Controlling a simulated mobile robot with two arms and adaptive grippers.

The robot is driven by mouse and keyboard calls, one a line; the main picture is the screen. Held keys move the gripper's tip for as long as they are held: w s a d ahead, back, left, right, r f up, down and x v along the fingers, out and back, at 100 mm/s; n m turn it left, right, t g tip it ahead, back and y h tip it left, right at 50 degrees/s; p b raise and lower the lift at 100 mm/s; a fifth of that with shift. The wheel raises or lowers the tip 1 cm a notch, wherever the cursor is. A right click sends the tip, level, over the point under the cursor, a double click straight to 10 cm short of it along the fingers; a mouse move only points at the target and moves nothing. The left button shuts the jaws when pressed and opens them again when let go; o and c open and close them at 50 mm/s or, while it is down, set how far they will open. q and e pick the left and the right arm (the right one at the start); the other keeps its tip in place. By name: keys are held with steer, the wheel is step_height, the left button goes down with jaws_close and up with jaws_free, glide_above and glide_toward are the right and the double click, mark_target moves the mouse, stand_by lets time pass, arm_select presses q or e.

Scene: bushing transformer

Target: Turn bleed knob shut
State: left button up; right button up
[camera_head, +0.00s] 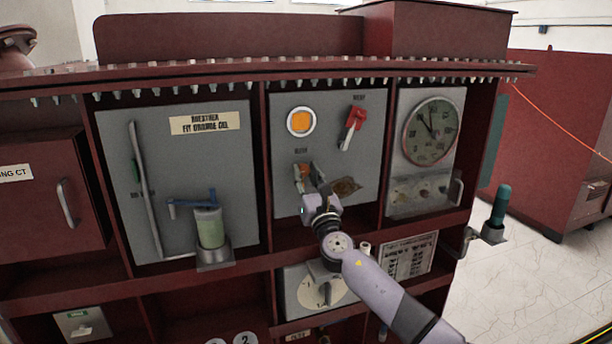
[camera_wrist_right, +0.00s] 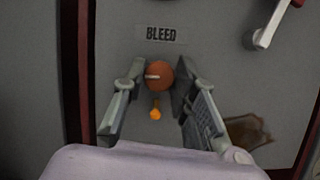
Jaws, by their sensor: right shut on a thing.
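The bleed knob (camera_wrist_right: 160,74) is a round orange-red knob with a pale mark on its face, under the BLEED label (camera_wrist_right: 161,34) in the right wrist view. The pale mark lies nearly level, left of the knob's middle. My right gripper (camera_wrist_right: 159,68) is shut on the knob, one finger on each side. In the head view the knob (camera_head: 301,172) shows between the fingers of my right gripper (camera_head: 306,178) on the middle grey panel (camera_head: 281,216). A small bright orange piece (camera_wrist_right: 155,113) sits just below the knob. My left gripper is not in view.
An orange round light (camera_head: 300,122) and a red-handled lever (camera_head: 352,127) are above the knob. A brown stain (camera_head: 346,187) is at its right. A gauge (camera_head: 431,131) is further right. A green-filled cylinder (camera_head: 209,228) stands at left. A dial (camera_head: 324,289) is below my arm.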

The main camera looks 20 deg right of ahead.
steer(key=shift+a+m, duration=0.1)
steer(key=shift+m, duration=0.3)
jaws_close()
steer(key=m+h, duration=0.2)
steer(key=m, duration=0.1)
steer(key=m+h, duration=0.1)
steer(key=m, duration=0.2)
steer(key=shift+a+m+g+h+b, duration=0.1)
steer(key=shift+m+g+h+b, duration=0.2)
steer(key=shift+h, duration=0.1)
steer(key=m+g+h, duration=0.1)
steer(key=m, duration=0.2)
steer(key=m+h, duration=0.1)
steer(key=m, duration=0.2)
steer(key=shift+r+g, duration=0.1)
steer(key=shift+g, duration=0.3)
steer(key=m+g, duration=0.1)
steer(key=m, duration=0.1)
steer(key=m+p, duration=0.1)
steer(key=m, duration=0.2)
steer(key=shift+a+r+g+h, duration=0.1)
steer(key=shift+r+g+h, duration=0.05)
steer(key=shift+g+h, duration=0.25)
steer(key=shift+m+g+p, duration=0.8)
steer(key=shift+m+p, duration=0.25)
steer(key=shift+m, duration=0.95)
steer(key=o, duration=1)
jaws_free()
